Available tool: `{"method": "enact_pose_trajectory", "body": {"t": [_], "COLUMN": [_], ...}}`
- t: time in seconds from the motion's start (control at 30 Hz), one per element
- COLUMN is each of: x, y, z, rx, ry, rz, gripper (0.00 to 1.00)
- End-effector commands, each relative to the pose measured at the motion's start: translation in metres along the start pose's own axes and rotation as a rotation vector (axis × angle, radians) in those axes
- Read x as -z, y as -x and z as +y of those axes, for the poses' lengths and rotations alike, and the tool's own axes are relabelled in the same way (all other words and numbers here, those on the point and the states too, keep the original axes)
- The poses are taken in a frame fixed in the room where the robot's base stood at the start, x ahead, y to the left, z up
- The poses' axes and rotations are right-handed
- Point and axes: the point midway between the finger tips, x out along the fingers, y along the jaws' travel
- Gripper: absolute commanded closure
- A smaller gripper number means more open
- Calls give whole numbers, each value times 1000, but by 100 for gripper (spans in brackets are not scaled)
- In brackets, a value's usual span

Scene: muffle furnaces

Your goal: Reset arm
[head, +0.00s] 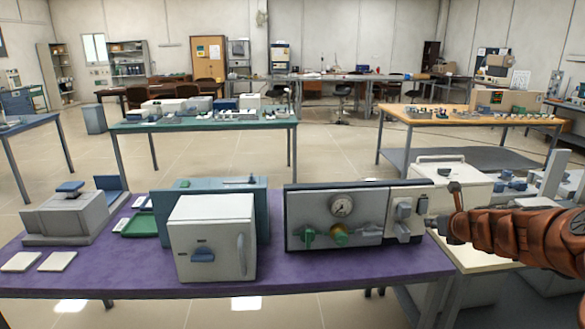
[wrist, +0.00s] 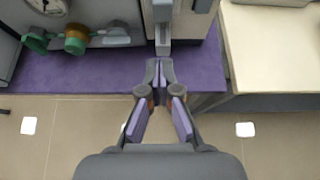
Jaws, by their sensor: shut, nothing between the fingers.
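My arm reaches in from the right in the head view, with my gripper (head: 432,222) in front of the right end of a wide grey unit (head: 370,232) with a round gauge and green and brass valves. In the wrist view my gripper (wrist: 160,68) is shut and empty, its fingertips meeting over the purple bench top. A grey lever or handle (wrist: 163,47) on the unit lies just beyond the tips; I cannot tell whether they touch it. A white box furnace (head: 205,245) with a closed door and side handle stands left of the wide unit.
The purple bench (head: 300,275) also holds a grey device (head: 68,217) and a green tray (head: 140,224) at left. A cream-topped table (head: 480,258) adjoins at right. Green-topped (head: 210,125) and wooden (head: 440,122) tables stand behind. Tiled floor (wrist: 85,135) in front is clear.

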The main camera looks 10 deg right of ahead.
Motion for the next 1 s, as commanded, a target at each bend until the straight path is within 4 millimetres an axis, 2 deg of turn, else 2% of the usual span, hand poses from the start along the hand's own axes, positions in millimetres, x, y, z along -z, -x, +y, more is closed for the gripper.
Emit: {"method": "enact_pose_trajectory", "body": {"t": [0.07,0.17,0.23,0.33,0.47,0.6,0.7,0.8,0.9,1.0], "x": [-5,-14,-19,-16,1,36,69,107,143,179], "y": [2,10,20,38,72,119,158,200,240,281], "z": [19,62,102,163,234,297,327,344,347,339], "rx": [-34,-113,-190,-312,-475,-667,-815,-974,-1136,-1317], "ry": [64,220,372,614,945,1321,1594,1849,2084,2286], "rz": [3,5,6,8,3,-6,-16,-25,-32,-36], "gripper": [100,100,100,100,100,100,100,100,100,100]}}
